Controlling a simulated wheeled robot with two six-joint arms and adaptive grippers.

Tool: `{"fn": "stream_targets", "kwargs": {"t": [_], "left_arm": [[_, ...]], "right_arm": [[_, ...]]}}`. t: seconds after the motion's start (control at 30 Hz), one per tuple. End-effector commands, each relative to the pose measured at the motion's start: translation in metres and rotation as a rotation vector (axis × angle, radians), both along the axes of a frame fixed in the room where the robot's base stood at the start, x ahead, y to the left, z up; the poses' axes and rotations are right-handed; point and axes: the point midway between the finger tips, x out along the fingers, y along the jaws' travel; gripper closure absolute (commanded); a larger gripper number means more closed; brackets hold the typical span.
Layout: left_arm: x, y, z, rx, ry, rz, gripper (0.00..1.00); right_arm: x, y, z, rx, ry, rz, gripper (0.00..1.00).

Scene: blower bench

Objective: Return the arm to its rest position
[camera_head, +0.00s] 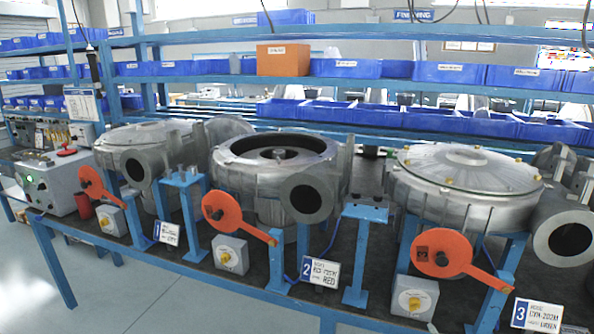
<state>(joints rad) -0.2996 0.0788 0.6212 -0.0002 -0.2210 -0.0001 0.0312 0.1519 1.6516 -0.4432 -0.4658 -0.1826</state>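Neither of my grippers nor my arms shows in the head view. Three grey metal blowers stand in a row on the bench: the left blower (140,148), the middle blower (262,196) with an open round top, and the right blower (455,185) with a glassy cover. Orange lever plates (222,214) sit in front of them. Numbered cards stand along the front, card 1 (169,233), card 2 (321,270) and card 3 (537,316).
The blue bench frame (160,264) runs along the front edge. Small boxes with yellow knobs (414,297) and blue stands (363,255) stand between the blowers. A control box (50,183) is at the left. Blue shelves hold blue bins and an orange box (283,60). Floor at lower left is clear.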

Motion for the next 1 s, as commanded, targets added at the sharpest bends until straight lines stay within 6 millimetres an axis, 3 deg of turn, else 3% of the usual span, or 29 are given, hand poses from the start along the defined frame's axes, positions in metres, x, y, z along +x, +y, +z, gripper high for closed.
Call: {"fn": "stream_targets", "kwargs": {"t": [0.03,0.13,0.2,0.27,0.3,0.37,0.4,0.5,0.6,0.63,0.73,1.0], "left_arm": [[0.0,0.0,0.0,0.0,0.0,0.0,0.53],[0.0,0.0,0.0,0.0,0.0,0.0,0.53],[0.0,0.0,0.0,0.0,0.0,0.0,0.53],[0.0,0.0,0.0,0.0,0.0,0.0,0.53],[0.0,0.0,0.0,0.0,0.0,0.0,0.53],[0.0,0.0,0.0,0.0,0.0,0.0,0.53],[0.0,0.0,0.0,0.0,0.0,0.0,0.53],[0.0,0.0,0.0,0.0,0.0,0.0,0.53],[0.0,0.0,0.0,0.0,0.0,0.0,0.53],[0.0,0.0,0.0,0.0,0.0,0.0,0.53],[-0.001,0.0,0.0,0.0,0.001,0.0,0.53],[-0.001,0.001,0.0,0.001,0.001,0.0,0.53]], "right_arm": [[-0.015,0.002,-0.055,0.08,0.094,-0.006,0.54],[-0.065,0.009,-0.158,0.252,0.276,-0.048,0.54],[-0.114,0.013,-0.222,0.356,0.401,-0.099,0.54],[-0.164,0.017,-0.269,0.432,0.506,-0.155,0.54],[-0.2,0.021,-0.297,0.478,0.577,-0.197,0.54],[-0.259,0.025,-0.333,0.533,0.681,-0.263,0.54],[-0.297,0.028,-0.351,0.563,0.745,-0.307,0.54],[-0.383,0.035,-0.38,0.598,0.885,-0.393,0.54],[-0.442,0.039,-0.391,0.601,0.984,-0.44,0.54],[-0.453,0.04,-0.392,0.599,1.0,-0.445,0.54],[-0.472,0.042,-0.392,0.597,1.024,-0.451,0.54],[-0.472,0.042,-0.392,0.595,1.025,-0.45,0.54]]}}
